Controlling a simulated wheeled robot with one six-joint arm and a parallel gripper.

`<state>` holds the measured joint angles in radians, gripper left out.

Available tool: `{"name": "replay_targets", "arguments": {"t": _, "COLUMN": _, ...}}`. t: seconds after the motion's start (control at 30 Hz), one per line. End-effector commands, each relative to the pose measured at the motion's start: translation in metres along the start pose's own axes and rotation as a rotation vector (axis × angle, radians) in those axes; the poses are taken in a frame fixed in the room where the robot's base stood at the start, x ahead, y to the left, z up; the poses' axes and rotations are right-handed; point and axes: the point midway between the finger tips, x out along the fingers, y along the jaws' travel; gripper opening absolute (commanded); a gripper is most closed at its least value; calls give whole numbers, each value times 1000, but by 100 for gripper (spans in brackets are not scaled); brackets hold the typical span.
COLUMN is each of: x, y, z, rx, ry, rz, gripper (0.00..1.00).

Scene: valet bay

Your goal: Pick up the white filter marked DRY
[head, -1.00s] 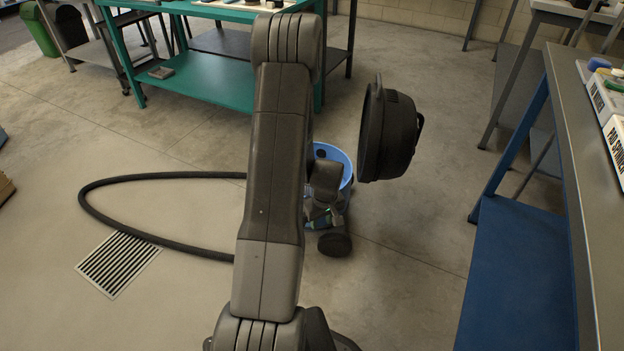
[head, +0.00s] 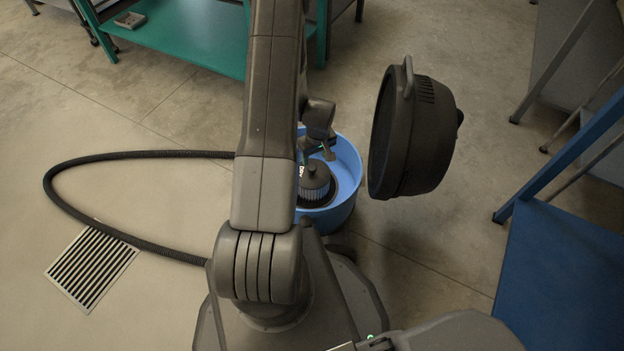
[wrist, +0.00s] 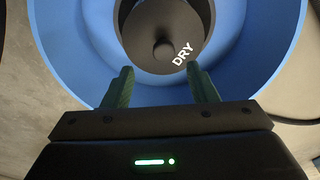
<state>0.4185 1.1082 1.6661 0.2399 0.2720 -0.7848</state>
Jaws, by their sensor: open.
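My gripper (head: 318,155) is just above the filter in the head view, partly behind my arm. In the wrist view my gripper (wrist: 162,84) is open and empty. Its two green fingers are apart, with the filter's top beyond them. I see no contact. My arm hides the tub's left part.
A black lid-like vacuum head (head: 415,133) stands tilted right of the tub. A black hose (head: 60,195) loops over the floor at left, near a drain grate (head: 92,265). A blue bench shelf (head: 560,270) is at right and a green bench (head: 190,35) behind.

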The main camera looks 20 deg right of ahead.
Motion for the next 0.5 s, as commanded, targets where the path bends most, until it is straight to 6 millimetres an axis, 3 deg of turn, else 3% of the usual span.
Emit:
{"name": "replay_targets", "arguments": {"t": 0.27, "x": 19, "y": -1, "z": 0, "rx": -2, "ry": -1, "rz": -1, "gripper": 53}}
{"name": "replay_targets", "arguments": {"t": 0.5, "x": 54, "y": -6, "z": 0, "rx": -1, "ry": -2, "rz": -1, "gripper": 53}}
